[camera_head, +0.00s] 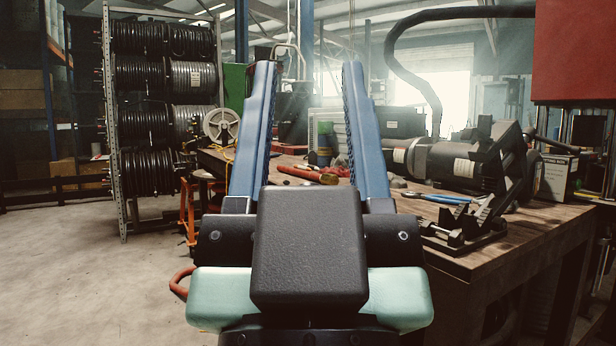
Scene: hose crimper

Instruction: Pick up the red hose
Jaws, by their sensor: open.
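My gripper (308,70) is open, with its two blue fingers pointing forward and wide apart and nothing between the tips. A short red hose-like piece (298,173) lies on the wooden workbench (520,232), beyond the gripper body and seen through the gap between the fingers. A smaller red end (328,179) shows just right of it; I cannot tell whether both are one hose. The fingers hide parts of the bench around them. A red-orange loop (180,283) shows at the gripper's lower left, mostly hidden; I cannot tell what it is.
A dark machine with a grey motor (447,160) stands on the bench at right, with a black metal fixture (480,205) and blue-handled pliers (446,198) near it. A rack of black hose reels (140,110) stands at left. The floor (75,265) at left is clear.

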